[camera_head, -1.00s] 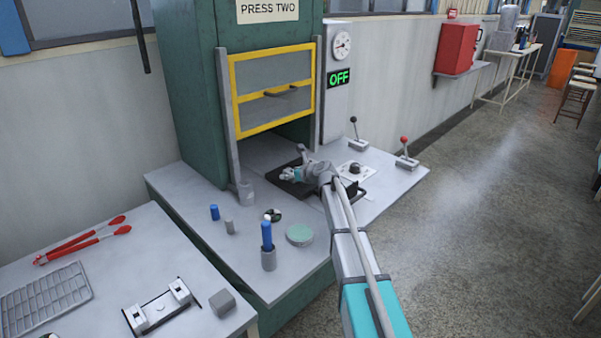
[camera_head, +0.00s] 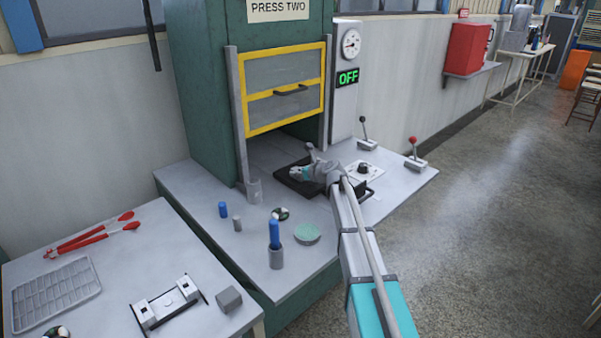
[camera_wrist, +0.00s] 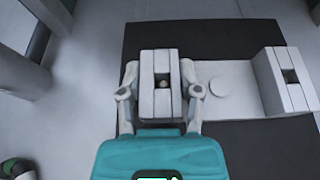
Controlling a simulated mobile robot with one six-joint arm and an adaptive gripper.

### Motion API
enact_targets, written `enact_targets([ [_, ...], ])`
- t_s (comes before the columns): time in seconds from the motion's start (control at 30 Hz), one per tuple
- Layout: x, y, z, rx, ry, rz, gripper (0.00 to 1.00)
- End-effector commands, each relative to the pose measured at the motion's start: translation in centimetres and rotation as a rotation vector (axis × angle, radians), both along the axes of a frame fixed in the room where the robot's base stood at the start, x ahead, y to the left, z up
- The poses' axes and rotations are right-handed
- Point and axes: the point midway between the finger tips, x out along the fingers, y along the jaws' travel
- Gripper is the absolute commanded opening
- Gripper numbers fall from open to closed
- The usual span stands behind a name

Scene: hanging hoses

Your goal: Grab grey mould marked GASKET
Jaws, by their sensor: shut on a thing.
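The pale grey mould (camera_wrist: 235,85) lies on a dark plate (camera_wrist: 225,35) in the wrist view. It has a flat middle with a round disc and a slotted block at each end. My gripper (camera_wrist: 160,80) has its two fingers against the sides of the left block. In the head view my gripper (camera_head: 303,172) is low over the black plate (camera_head: 292,188) in front of the press opening and hides most of the mould. No GASKET marking is readable in either view.
The green press (camera_head: 205,90) has a raised yellow-framed guard (camera_head: 285,90) and an OFF display. Two levers stand at the right. A blue-topped cylinder (camera_head: 274,235) and a green disc (camera_head: 307,234) stand in front. A similar two-block fixture (camera_head: 165,308) lies on the left table.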

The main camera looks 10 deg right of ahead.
Motion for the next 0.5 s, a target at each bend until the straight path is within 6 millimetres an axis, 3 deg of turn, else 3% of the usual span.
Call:
enact_targets([
  [0.5, 0.0, 0.0, 3.2, 0.000, -0.001, -0.001, 0.00],
])
